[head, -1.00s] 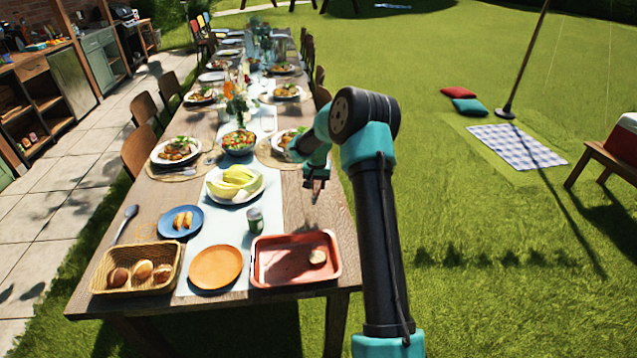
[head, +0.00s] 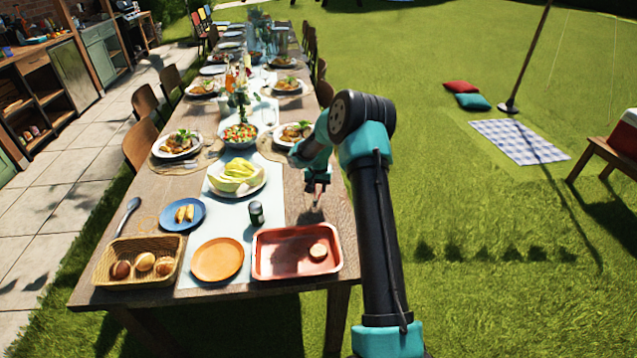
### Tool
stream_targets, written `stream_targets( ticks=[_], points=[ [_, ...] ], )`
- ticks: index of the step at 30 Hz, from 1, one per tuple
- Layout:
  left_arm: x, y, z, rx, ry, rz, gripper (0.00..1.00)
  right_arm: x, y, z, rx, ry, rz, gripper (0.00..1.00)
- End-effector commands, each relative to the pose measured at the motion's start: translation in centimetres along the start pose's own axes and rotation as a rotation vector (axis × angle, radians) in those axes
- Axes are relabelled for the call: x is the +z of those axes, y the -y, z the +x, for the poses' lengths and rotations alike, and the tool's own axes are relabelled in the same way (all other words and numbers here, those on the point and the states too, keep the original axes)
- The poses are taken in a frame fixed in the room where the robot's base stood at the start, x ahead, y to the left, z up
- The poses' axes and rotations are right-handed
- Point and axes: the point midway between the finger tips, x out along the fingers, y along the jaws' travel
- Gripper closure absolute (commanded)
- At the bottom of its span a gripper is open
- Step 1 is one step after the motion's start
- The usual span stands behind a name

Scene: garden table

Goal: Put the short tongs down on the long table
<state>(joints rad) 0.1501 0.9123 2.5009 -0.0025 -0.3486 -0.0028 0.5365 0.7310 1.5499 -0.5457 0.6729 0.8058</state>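The fingers are too small to read as open or shut. My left gripper is out of view.
Bare wood lies along the right edge.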

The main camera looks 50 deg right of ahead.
Motion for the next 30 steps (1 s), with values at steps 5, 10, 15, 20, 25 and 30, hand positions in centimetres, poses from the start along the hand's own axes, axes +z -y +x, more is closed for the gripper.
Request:
stream_targets(
  ticks=[5, 10, 15, 20, 25, 30],
  points=[
    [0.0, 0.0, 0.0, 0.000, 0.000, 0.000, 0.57, 0.1, 0.0, 1.4, 0.000, 0.000, 0.000, 0.70],
    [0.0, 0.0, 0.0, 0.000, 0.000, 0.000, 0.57, 0.2, 0.0, 2.7, 0.000, 0.000, 0.000, 0.70],
    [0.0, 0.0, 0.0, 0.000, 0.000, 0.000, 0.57, 0.3, 0.0, 3.6, -0.001, 0.000, 0.000, 0.70],
    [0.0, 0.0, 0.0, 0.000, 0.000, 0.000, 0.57, 0.3, 0.0, 4.0, -0.001, -0.001, 0.000, 0.70],
    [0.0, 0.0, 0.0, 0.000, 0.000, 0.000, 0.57, 0.3, 0.0, 4.0, -0.001, -0.001, 0.000, 0.70],
    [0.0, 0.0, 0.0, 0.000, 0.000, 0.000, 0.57, 0.3, 0.0, 4.0, -0.001, -0.001, 0.000, 0.58]
  ],
)
